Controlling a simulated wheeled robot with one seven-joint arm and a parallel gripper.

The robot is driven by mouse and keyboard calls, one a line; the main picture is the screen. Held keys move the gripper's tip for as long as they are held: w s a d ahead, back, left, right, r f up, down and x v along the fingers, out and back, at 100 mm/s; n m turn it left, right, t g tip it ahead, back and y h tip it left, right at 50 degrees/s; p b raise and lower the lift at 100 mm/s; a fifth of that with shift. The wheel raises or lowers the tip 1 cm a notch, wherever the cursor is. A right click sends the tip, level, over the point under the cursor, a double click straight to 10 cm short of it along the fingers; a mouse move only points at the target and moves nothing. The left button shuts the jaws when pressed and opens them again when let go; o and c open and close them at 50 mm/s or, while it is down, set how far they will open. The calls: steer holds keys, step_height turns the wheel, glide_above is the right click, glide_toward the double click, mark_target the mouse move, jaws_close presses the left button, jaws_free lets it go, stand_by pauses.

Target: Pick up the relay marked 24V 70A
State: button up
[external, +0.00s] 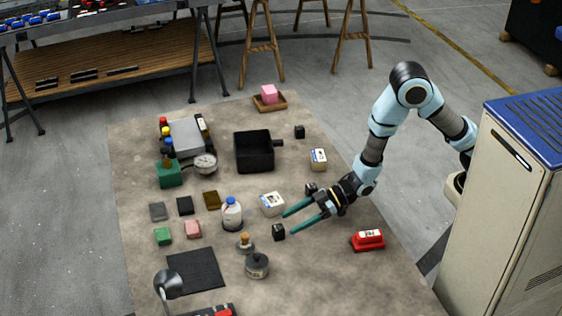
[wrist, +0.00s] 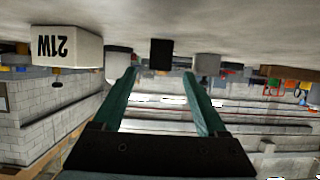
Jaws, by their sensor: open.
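Several small black cubes that look like relays lie on the mat: one near my fingertips (external: 278,232), one beside my wrist (external: 311,189) and one farther back (external: 299,131). I cannot read 24V 70A on any of them. My gripper (external: 288,224) is open and empty, low over the mat, its green fingers pointing left. In the upside-down wrist view, a black block (wrist: 161,53) shows beyond and between the open fingertips (wrist: 160,74). It looks like the nearest cube, apart from the fingers; no marking shows on its visible face.
A clear bottle (external: 232,214), a cork-topped item (external: 245,242) and a grey round container (external: 257,266) stand nearby. A red block (external: 368,239) sits right of my gripper. A black pan (external: 253,152) lies behind.

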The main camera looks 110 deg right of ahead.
mark_target(282, 226)
steer(key=shift+p+x, duration=0.75)
steer(key=shift+x, duration=1.25)
jaws_close()
